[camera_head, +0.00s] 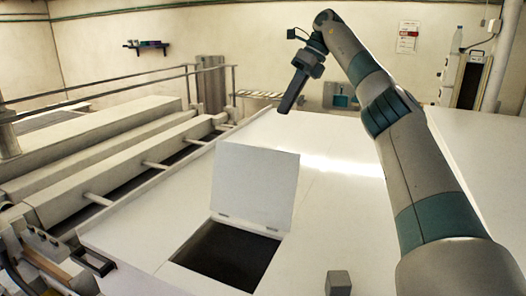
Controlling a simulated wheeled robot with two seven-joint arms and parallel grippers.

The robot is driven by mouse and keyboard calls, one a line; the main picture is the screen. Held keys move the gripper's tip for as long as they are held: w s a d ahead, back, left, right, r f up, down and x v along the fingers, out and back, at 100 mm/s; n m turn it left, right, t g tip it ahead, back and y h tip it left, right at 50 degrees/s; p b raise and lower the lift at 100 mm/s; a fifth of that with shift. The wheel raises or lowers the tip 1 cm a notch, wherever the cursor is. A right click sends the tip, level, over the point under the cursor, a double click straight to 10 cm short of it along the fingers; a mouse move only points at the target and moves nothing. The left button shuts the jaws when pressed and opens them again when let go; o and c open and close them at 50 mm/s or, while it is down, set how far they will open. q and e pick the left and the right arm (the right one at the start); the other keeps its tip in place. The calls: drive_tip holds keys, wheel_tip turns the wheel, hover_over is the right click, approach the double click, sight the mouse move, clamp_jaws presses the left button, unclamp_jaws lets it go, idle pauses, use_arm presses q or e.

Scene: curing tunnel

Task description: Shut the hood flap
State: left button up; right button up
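The hood flap (256,184) is a white square panel, standing raised and tilted back on hinges at the far edge of a dark rectangular opening (228,256) in the white hood top (340,215). My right arm reaches in from the lower right. My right gripper (285,108) hangs in the air beyond and above the flap, apart from it, with its fingers pointing down. The fingers overlap in this view, so I cannot tell whether they are open or shut. I see nothing held. My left gripper is not in view.
A small grey block (338,283) is on the hood near the bottom edge. Long beige beams (120,165) and metal rails (120,88) run along the left. A dark upright case (470,80) stands at the back right.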

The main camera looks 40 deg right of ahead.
drive_tip(key=p+x, duration=0.3)
drive_tip(key=x, duration=1.1)
drive_tip(key=shift+f, duration=0.35)
drive_tip(key=shift+c, duration=0.3)
clamp_jaws()
idle(0.6)
